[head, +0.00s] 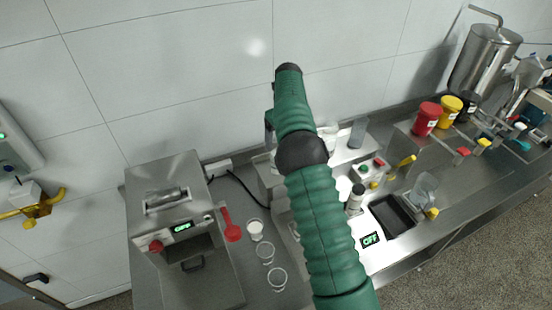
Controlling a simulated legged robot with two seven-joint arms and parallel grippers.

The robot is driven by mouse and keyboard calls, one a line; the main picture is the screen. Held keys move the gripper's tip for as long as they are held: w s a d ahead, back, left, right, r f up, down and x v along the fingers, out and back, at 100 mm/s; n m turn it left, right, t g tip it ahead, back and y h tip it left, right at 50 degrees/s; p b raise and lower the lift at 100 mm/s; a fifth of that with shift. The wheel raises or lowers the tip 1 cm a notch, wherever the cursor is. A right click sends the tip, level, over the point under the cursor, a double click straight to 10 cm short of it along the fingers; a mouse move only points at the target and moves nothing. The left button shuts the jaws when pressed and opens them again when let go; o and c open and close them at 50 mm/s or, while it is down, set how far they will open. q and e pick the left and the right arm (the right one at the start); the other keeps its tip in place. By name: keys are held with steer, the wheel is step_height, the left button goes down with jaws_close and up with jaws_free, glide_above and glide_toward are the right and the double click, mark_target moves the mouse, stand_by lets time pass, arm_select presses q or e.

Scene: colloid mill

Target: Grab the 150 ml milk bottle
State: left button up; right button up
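A small clear container with white contents (255,230) stands on the steel counter (228,203), right of the red scoop; it may be the milk bottle, but I cannot read any volume mark. A narrow bottle with a black top (355,198) stands right of my arm. One green arm of mine crosses the middle of the head view from the bottom edge up to the wall and covers part of the counter. Its fingers do not show. No gripper is visible, and nothing is seen to be held.
A steel machine (165,190) with a green display stands at the left. Two empty clear glass vessels (267,252) (278,278) stand near the white-filled container. Red (427,118) and yellow (449,110) containers, a clear beaker (425,187) and a steel tank (484,60) are on the right.

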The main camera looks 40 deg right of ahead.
steer(key=f, duration=0.2)
steer(key=w+f+p, duration=0.1)
steer(key=f, duration=0.1)
steer(key=w+f, duration=0.1)
steer(key=f, duration=0.2)
steer(key=shift+f, duration=0.1)
steer(key=f+p, duration=0.1)
steer(key=f, duration=0.1)
steer(key=f+p, duration=0.2)
steer(key=shift+d+f, duration=0.2)
steer(key=shift+f, duration=0.3)
arm_select(q)
steer(key=r, duration=0.2)
steer(key=w+r, duration=0.1)
steer(key=r, duration=0.1)
steer(key=shift+d, duration=0.1)
arm_select(e)
steer(key=shift+w+f, duration=0.1)
steer(key=shift+w, duration=0.1)
steer(key=shift+c, duration=0.3)
steer(key=shift+s, duration=0.1)
steer(key=c, duration=1.2)
steer(key=shift+c, duration=0.8)
arm_select(q)
steer(key=shift+s, duration=0.1)
steer(key=shift+f, duration=0.15)
